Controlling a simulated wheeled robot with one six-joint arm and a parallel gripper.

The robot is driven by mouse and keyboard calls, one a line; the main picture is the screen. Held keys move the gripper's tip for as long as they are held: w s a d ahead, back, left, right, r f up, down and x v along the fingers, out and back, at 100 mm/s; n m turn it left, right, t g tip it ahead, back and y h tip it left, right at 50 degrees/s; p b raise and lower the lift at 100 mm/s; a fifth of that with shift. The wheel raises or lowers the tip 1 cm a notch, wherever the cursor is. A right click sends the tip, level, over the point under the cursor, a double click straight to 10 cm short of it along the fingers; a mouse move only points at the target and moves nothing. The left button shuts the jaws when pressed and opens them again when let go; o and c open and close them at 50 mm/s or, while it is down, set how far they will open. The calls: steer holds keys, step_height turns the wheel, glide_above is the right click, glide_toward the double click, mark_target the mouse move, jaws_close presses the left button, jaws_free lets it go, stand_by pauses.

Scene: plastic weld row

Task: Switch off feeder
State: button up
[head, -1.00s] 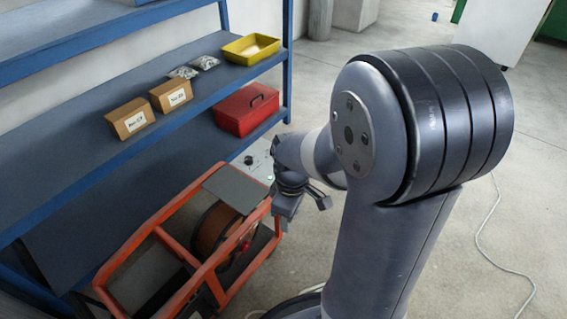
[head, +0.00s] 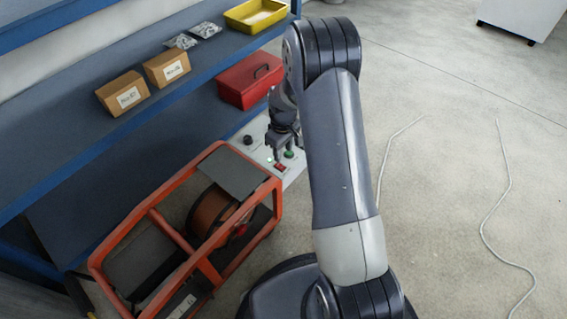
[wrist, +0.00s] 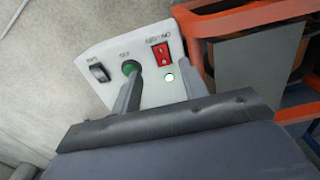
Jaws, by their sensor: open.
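The feeder (head: 175,215) is an orange-framed unit with a wire spool, on the floor in front of the shelf. Its pale control panel (head: 262,152) carries a red rocker switch (head: 280,168), a green button (head: 289,154) and a black knob (head: 248,139). My gripper (head: 282,148) is over this panel, open and empty. In the wrist view, the red switch (wrist: 162,55) shows between and beyond the fingers of my gripper (wrist: 160,80). The left finger overlaps the green button's (wrist: 130,67) lower edge; contact cannot be told.
A black control (wrist: 99,72) is left of the green button. The blue shelf (head: 150,130) behind holds two cardboard boxes (head: 145,80), a yellow tray (head: 256,16) and a red case (head: 251,82). White cables (head: 500,190) lie on the open floor at right.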

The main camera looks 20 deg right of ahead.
mark_target(283, 168)
step_height(283, 168, down, 7)
steer(key=shift+f+b, duration=0.2)
steer(key=shift+b, duration=0.7)
steer(key=shift+c, duration=0.3)
jaws_close()
